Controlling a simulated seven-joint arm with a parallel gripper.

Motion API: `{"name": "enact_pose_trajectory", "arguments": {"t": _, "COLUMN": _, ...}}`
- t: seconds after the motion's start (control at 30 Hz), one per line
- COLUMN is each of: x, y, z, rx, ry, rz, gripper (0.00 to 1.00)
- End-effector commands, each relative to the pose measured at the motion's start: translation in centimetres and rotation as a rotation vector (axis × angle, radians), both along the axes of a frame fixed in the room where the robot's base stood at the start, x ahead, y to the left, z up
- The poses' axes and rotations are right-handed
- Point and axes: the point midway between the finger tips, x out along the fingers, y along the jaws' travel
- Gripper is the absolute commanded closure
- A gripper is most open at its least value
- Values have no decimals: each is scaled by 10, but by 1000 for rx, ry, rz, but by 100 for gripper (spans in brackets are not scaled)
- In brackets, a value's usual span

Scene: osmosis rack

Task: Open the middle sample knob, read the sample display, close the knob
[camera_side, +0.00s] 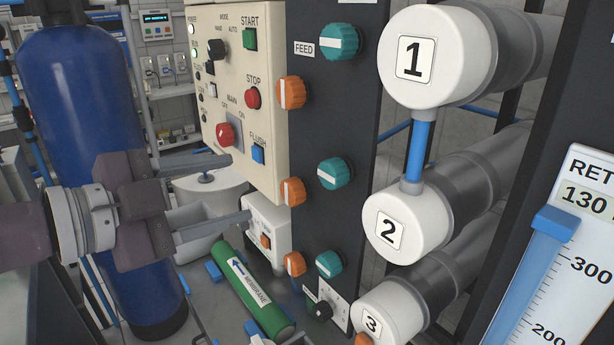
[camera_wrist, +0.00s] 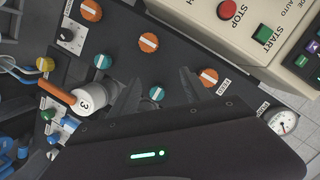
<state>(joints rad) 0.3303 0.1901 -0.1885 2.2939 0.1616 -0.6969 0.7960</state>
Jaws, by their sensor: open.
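The black panel carries a column of orange knobs and a column of teal knobs; no label I can read names the sample knobs. The middle orange knob (camera_side: 293,191) shows in the side view and just beyond my fingertips in the wrist view (camera_wrist: 148,43). The middle teal knob (camera_side: 335,173) appears between my fingers in the wrist view (camera_wrist: 156,93). My gripper (camera_side: 240,188) is open and empty, left of the orange knobs and apart from them; its fingers also show in the wrist view (camera_wrist: 160,76). I cannot tell which display is the sample display.
A beige control box (camera_side: 236,100) with buttons juts out above my gripper. A small white box (camera_side: 266,236) stands just beyond the lower finger. A green membrane tube (camera_side: 254,291) lies below. White-capped vessels (camera_side: 404,223) stand right of the panel. A blue tank (camera_side: 88,120) stands left.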

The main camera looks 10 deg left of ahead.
Motion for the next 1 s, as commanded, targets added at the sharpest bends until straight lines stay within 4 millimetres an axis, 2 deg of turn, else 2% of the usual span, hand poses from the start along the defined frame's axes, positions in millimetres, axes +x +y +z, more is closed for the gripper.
{"name": "enact_pose_trajectory", "arguments": {"t": 0.03, "x": -1, "y": -26, "z": -4, "rx": -6, "ry": -68, "rz": -70, "gripper": 44}}
{"name": "enact_pose_trajectory", "arguments": {"t": 0.1, "x": -4, "y": -50, "z": -1, "rx": -25, "ry": -161, "rz": -131, "gripper": 44}}
{"name": "enact_pose_trajectory", "arguments": {"t": 0.27, "x": -4, "y": -72, "z": 2, "rx": -46, "ry": -245, "rz": -174, "gripper": 44}}
{"name": "enact_pose_trajectory", "arguments": {"t": 0.5, "x": 29, "y": -103, "z": 3, "rx": -47, "ry": -245, "rz": -171, "gripper": 44}}
{"name": "enact_pose_trajectory", "arguments": {"t": 0.63, "x": 39, "y": -113, "z": 3, "rx": -48, "ry": -243, "rz": -169, "gripper": 44}}
{"name": "enact_pose_trajectory", "arguments": {"t": 0.9, "x": 42, "y": -116, "z": 3, "rx": -47, "ry": -242, "rz": -169, "gripper": 44}}
{"name": "enact_pose_trajectory", "arguments": {"t": 1.0, "x": 42, "y": -115, "z": 3, "rx": -47, "ry": -242, "rz": -169, "gripper": 62}}
